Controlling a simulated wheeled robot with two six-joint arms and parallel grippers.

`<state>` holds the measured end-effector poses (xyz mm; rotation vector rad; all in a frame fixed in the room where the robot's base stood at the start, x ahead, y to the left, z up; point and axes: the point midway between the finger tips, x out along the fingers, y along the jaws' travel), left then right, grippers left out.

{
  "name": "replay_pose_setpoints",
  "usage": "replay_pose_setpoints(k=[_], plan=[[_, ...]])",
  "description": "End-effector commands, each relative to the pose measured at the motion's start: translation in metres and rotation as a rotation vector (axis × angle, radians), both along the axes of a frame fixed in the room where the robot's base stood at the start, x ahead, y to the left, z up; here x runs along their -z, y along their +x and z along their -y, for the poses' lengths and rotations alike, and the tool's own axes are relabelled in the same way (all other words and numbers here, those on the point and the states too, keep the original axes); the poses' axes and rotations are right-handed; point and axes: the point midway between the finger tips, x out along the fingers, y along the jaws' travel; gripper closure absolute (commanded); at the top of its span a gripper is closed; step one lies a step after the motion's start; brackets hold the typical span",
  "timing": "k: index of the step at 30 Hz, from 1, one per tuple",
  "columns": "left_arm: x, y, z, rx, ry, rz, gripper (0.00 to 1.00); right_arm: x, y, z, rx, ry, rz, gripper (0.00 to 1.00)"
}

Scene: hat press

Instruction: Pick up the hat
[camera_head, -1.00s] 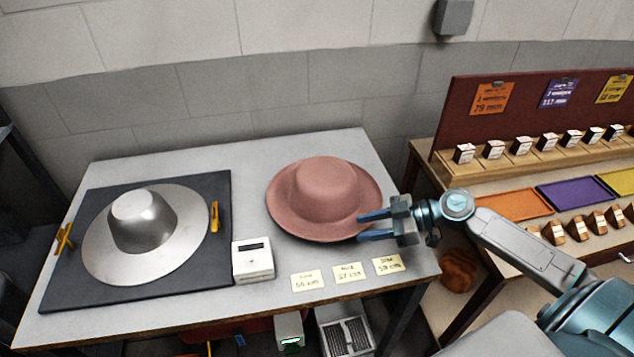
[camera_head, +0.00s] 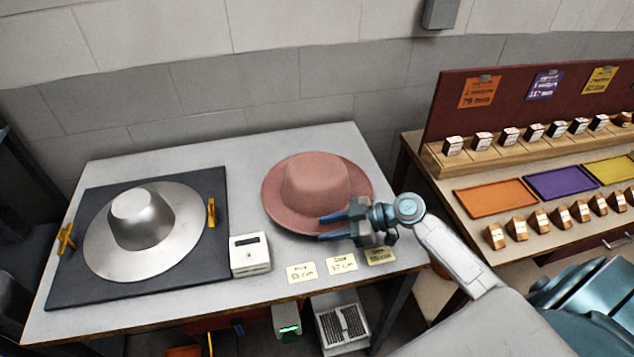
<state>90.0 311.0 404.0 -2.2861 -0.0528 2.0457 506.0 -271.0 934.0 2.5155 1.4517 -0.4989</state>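The pink felt hat (camera_head: 316,180) lies brim down on the grey table, right of the middle. My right gripper (camera_head: 326,227) comes in from the right, over the near right part of the brim. Its two blue fingers are apart, one above the other in the picture, with the tips near the crown's base. The hat rests level; I cannot tell whether the fingers touch the brim. My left gripper is not in view.
A silver metal hat form (camera_head: 140,225) stands on a dark plate (camera_head: 200,270) with yellow handles at the left. A white box (camera_head: 250,255) and several paper labels (camera_head: 341,263) lie in front of the hat. A second table (camera_head: 470,175) with trays and small blocks stands right.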

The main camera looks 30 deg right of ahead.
Motion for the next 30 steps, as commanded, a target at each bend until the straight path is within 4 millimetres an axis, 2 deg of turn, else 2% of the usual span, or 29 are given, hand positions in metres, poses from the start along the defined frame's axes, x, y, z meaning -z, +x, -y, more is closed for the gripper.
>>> replay_pose_setpoints(k=[1, 7, 17, 21, 23, 30], plan=[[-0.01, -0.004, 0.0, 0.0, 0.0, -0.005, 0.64, -0.003, 0.003, -0.006, 0.001, 0.005, -0.002, 0.63], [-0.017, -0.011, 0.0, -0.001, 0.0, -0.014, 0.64, 0.007, 0.011, -0.02, 0.001, 0.003, -0.001, 0.63], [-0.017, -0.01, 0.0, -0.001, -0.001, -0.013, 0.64, 0.011, 0.012, -0.023, -0.001, -0.001, -0.001, 0.63], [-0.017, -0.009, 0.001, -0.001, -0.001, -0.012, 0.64, 0.011, 0.012, -0.023, -0.001, -0.001, -0.001, 0.9], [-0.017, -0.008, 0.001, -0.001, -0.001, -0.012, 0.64, 0.011, 0.012, -0.023, -0.001, -0.001, -0.001, 1.0], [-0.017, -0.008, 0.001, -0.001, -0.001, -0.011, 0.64, 0.011, 0.012, -0.023, 0.0, -0.001, 0.0, 1.0]])
